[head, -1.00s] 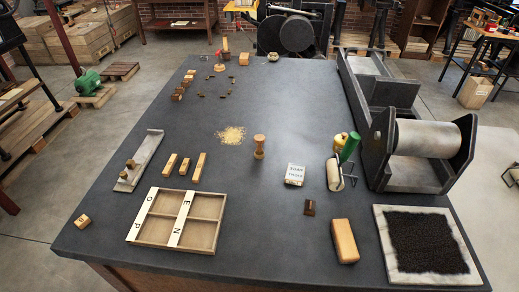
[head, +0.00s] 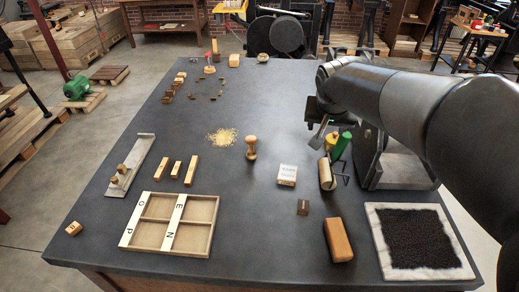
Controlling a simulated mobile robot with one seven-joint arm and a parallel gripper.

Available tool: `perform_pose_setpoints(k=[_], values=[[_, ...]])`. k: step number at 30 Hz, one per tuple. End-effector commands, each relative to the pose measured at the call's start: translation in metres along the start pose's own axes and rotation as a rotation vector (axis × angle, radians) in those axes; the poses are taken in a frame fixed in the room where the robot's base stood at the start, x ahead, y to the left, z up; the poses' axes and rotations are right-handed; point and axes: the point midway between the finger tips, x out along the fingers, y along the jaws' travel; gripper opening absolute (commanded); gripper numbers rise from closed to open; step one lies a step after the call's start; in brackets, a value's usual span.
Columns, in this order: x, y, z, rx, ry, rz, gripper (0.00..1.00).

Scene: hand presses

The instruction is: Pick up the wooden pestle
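The wooden pestle (head: 251,147) seems to be the turned, light-brown piece standing upright near the middle of the dark table, just right of a scatter of yellow crumbs (head: 221,137). It has a rounded top, a narrow waist and a wider foot. My arm reaches in from the right, and my gripper (head: 318,134) hangs above the table to the right of the pestle, apart from it. One grey finger shows; the rest is hidden by the wrist, so its opening is unclear.
A hand roller (head: 326,173), a green cylinder (head: 342,146) and a white labelled box (head: 287,175) stand right of the pestle. A divided wooden tray (head: 140,238) lies front left. Small wooden blocks (head: 191,171) lie left.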

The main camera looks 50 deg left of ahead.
Motion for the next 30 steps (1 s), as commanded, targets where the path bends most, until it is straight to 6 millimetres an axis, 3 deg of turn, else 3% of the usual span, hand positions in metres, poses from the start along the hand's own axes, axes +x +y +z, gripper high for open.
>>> perform_pose_setpoints(k=[1, 3, 6, 10, 15, 21, 30], values=[[0.015, -0.038, 0.0, -0.037, 0.0, -0.019, 0.59], [0.028, -0.082, 0.0, -0.071, 0.007, -0.04, 0.59], [0.044, -0.135, 0.006, -0.114, 0.016, -0.066, 0.59], [0.056, -0.18, 0.015, -0.148, 0.025, -0.088, 0.59], [0.068, -0.2, 0.019, -0.161, 0.028, -0.096, 0.59], [0.1, -0.203, 0.019, -0.161, 0.027, -0.095, 0.59], [0.124, -0.207, 0.019, -0.16, 0.028, -0.096, 0.59]])
